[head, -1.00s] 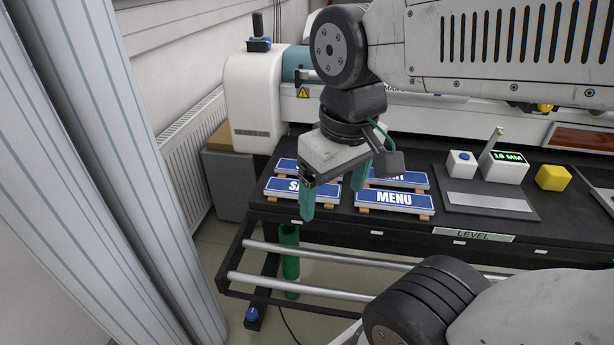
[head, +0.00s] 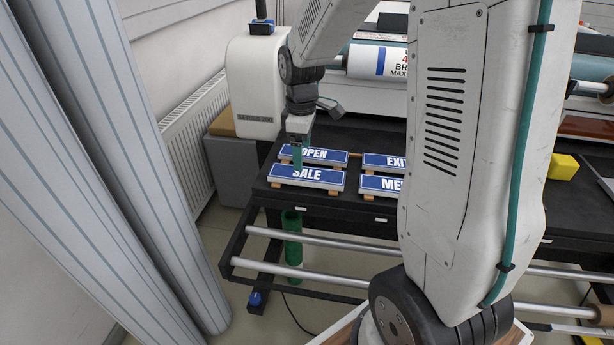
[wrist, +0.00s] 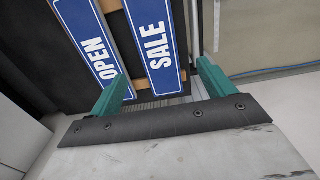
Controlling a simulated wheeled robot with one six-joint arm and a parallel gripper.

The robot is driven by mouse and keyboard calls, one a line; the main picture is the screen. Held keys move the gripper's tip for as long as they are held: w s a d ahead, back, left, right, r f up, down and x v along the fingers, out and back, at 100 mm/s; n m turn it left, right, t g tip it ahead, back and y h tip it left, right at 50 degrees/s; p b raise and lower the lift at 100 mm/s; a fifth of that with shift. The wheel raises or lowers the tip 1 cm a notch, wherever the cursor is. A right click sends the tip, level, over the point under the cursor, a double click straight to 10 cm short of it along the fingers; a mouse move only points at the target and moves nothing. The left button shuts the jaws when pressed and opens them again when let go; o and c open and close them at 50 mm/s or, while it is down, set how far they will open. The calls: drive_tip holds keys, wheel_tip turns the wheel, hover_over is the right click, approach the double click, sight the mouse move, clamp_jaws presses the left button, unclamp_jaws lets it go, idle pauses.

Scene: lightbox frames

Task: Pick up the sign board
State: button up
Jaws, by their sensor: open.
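Blue sign boards with white lettering lie on wooden blocks on the black table. In the head view they are OPEN (head: 326,154), SALE (head: 322,178), EXIT (head: 384,161) and MENU (head: 378,184), the last two partly hidden by my arm. My gripper (head: 298,158) is over the left end of the SALE and OPEN boards. In the wrist view its teal fingers (wrist: 163,70) are spread wide and hold nothing. The SALE board (wrist: 155,48) runs lengthwise between them in the picture, and the OPEN board (wrist: 90,45) is to its left. I cannot tell the height above the boards.
A white machine with a large roller (head: 374,61) stands behind the boards. A yellow block (head: 563,167) sits at the right. Metal rails (head: 300,242) run below the table's front edge. A grey cabinet (head: 235,168) stands at the left.

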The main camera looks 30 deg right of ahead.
sight(304, 173)
drive_tip(key=f, duration=0.7)
drive_tip(key=shift+d, duration=0.25)
drive_tip(key=shift+r, duration=0.1)
drive_tip(key=c, duration=1.2)
drive_tip(key=shift+r, duration=0.1)
